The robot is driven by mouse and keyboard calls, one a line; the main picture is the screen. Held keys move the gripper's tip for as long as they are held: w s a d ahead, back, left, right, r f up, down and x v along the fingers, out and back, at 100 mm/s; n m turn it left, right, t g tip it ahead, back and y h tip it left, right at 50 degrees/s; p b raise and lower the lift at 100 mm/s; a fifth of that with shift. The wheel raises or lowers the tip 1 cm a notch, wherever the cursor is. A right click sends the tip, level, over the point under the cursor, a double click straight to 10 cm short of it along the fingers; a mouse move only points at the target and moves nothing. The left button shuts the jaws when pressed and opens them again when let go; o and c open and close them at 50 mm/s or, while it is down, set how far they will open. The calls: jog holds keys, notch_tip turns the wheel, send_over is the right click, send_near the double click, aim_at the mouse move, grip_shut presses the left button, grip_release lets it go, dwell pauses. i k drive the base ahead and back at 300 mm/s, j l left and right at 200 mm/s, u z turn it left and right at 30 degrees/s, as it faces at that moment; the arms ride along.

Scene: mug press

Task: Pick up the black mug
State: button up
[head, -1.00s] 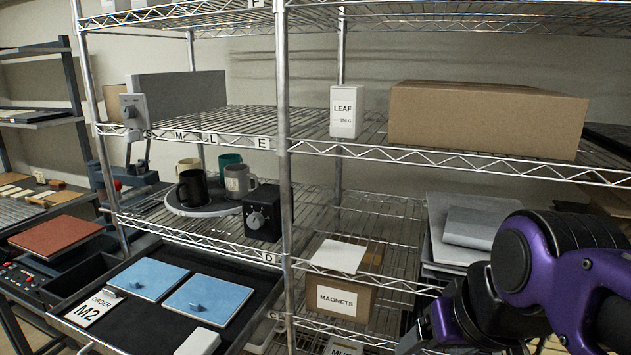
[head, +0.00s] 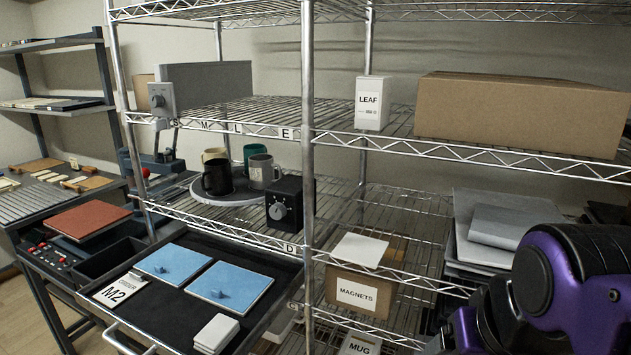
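The black mug (head: 217,178) stands upright at the front left of a round grey turntable (head: 232,199) on the middle wire shelf. A grey mug (head: 262,171) stands to its right, a cream mug (head: 214,155) behind it and a teal mug (head: 254,151) at the back right. My purple and black arm is at the lower right, well away from the mugs. My gripper's fingertips do not show in the picture.
A black box with a dial (head: 287,204) stands right of the turntable, near a shelf post (head: 307,130). Below is a dark drawer (head: 190,262) with blue plates. A MAGNETS box (head: 357,293) and a large cardboard box (head: 520,115) are to the right.

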aim_at(218, 174)
jog(key=j+z, duration=0.15)
jog(key=j, duration=0.55)
jog(key=k+j+z, duration=0.15)
jog(key=j, duration=0.6)
jog(key=j+z, duration=0.15)
jog(key=j, duration=0.55)
